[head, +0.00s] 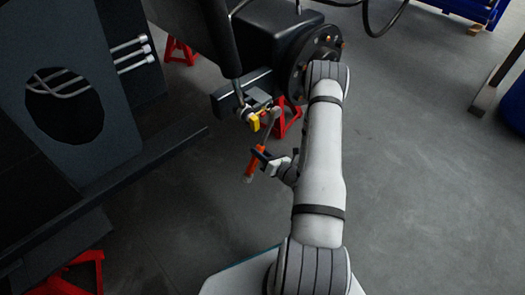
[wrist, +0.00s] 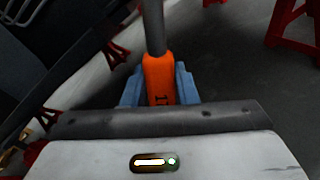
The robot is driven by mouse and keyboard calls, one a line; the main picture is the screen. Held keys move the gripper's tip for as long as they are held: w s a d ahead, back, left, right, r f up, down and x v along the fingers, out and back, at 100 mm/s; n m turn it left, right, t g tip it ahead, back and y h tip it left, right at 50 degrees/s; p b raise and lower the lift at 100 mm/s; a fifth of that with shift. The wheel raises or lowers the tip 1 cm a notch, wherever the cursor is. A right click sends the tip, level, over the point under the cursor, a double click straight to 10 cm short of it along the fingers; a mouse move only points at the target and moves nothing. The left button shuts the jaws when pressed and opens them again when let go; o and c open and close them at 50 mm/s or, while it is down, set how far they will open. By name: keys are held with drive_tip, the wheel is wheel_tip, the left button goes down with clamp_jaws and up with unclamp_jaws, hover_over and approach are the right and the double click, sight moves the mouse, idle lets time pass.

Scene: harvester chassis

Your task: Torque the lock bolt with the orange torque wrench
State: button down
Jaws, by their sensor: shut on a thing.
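The orange torque wrench (head: 252,163) is in my gripper (head: 260,160), which is shut on its orange handle. In the wrist view the orange handle (wrist: 159,78) sits between the blue jaws of my gripper (wrist: 160,90), and its grey shaft runs up out of the picture. In the head view the grey shaft (head: 269,126) reaches up to the yellow part (head: 255,122) below the dark chassis. The wrench head is close to that part; I cannot tell whether they touch. I cannot make out the lock bolt itself.
A dark hub with studs (head: 322,56) is above, close to my arm. A dark panel with an oval hole (head: 65,105) stands on the left. Red stands (head: 290,116) are under the chassis.

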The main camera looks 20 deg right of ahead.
drive_tip(key=shift+d+f, duration=0.1)
drive_tip(key=shift+d, duration=0.2)
drive_tip(key=v, duration=1)
drive_tip(key=shift+s+f, duration=0.15)
drive_tip(key=shift+s, duration=0.25)
drive_tip(key=shift+p, duration=0.35)
idle(1.1)
